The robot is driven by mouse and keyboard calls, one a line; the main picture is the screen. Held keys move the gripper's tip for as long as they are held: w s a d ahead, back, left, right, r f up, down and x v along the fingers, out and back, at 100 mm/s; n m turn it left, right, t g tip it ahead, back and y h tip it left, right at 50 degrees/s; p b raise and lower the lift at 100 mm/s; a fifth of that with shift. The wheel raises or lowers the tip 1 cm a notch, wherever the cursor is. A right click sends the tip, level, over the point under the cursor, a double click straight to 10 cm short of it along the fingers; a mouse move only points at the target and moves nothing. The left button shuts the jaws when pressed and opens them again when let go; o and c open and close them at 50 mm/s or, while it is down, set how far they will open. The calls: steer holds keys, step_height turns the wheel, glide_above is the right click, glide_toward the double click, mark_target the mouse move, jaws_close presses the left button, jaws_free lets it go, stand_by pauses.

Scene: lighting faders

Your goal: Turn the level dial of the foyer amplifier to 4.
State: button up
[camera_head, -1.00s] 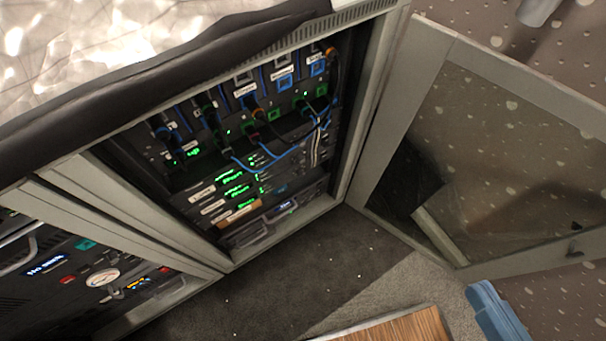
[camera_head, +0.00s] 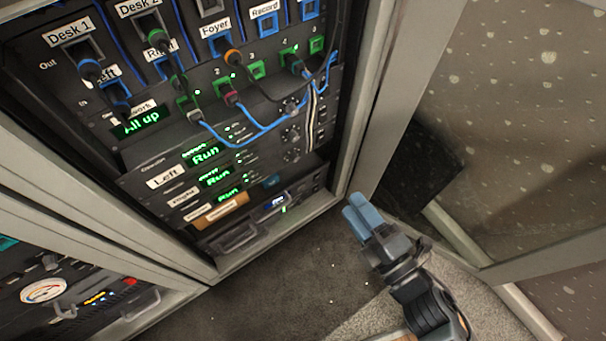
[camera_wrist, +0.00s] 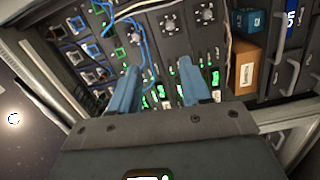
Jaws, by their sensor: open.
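Three stacked amplifiers with green "Run" displays sit in the open rack. The top one (camera_head: 166,177) is labelled "Left"; the labels on the middle one (camera_head: 183,196) and lowest one (camera_head: 197,213) are small, and I cannot read "Foyer" on either for certain. Round dark dials (camera_head: 291,134) stand in a column at the right of the panels. They also show in the wrist view (camera_wrist: 168,22), where their settings are too small to read. My gripper (camera_head: 361,214) has blue fingers, open and empty, outside the rack's lower right edge. In the wrist view its fingers (camera_wrist: 158,80) face the panels, apart from them.
A patch panel (camera_head: 215,50) above has blue cables, one looping low across the front near the dials. The open glass door (camera_head: 500,130) stands at right. The rack's frame post (camera_head: 372,110) is close to my gripper.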

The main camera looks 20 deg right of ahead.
mark_target(298, 159)
steer(key=shift+w+a+f+n+g+y+b, duration=0.15)
steer(key=shift+w+a+f+n+y+b, duration=0.95)
steer(key=shift+w, duration=2.25)
steer(key=shift+w+a+f+n+g+h+b, duration=0.15)
steer(key=shift+w+a+f+n+b, duration=0.4)
steer(key=shift+w+f+n+b, duration=1.6)
steer(key=shift+w+a+f+n+g+y+b, duration=0.2)
steer(key=shift+w+a+f+n+y+b, duration=0.5)
steer(key=shift+w+f+n, duration=2.55)
steer(key=w+r+m, duration=0.2)
steer(key=m, duration=0.1)
steer(key=shift+w+a, duration=0.15)
steer(key=shift+w, duration=0.15)
steer(key=shift+c, duration=0.4)
jaws_close()
